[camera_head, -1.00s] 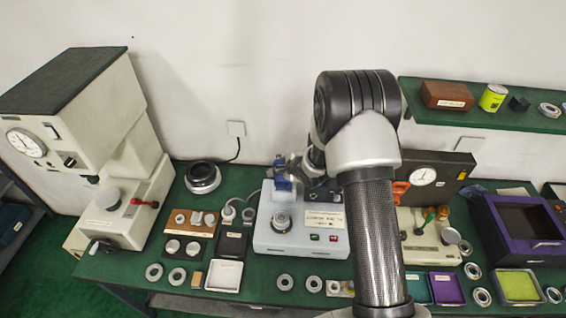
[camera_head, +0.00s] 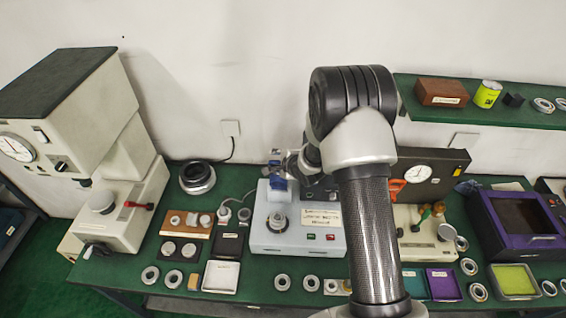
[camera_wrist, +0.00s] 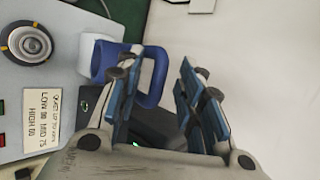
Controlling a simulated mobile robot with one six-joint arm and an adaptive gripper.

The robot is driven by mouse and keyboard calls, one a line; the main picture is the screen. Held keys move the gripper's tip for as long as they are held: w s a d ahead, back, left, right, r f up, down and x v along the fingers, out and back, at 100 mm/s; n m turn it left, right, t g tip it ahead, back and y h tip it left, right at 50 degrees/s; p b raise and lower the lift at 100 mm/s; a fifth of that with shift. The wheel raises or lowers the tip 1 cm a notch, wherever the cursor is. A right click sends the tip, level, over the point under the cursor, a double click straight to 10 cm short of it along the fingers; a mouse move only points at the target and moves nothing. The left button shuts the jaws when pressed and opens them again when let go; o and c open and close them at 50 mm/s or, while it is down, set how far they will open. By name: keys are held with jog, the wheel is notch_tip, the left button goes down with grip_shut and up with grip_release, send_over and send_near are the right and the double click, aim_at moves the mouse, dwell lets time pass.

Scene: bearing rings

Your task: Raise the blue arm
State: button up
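The blue arm (camera_wrist: 154,78) shows in the wrist view as a blue loop beside a white cylindrical part, at the edge of a pale grey machine (camera_wrist: 45,85). In the head view the blue arm (camera_head: 278,184) stands at the back of the same machine (camera_head: 290,242), left of my arm. My gripper (camera_wrist: 158,62) is open, its two blue-padded fingers spread. The loop's right side shows between the fingers, and the left finger covers part of it. I cannot tell whether they touch. In the head view my gripper (camera_head: 292,164) is partly hidden by my arm.
A dial press (camera_head: 110,190) stands at the left. A beige device with a dial (camera_head: 425,230) stands to the right, beside a purple-edged box (camera_head: 520,225). Several rings and trays line the front edge.

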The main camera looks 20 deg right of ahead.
jog(key=v, duration=1.2)
jog(key=shift+f, duration=0.1)
dwell(0.8)
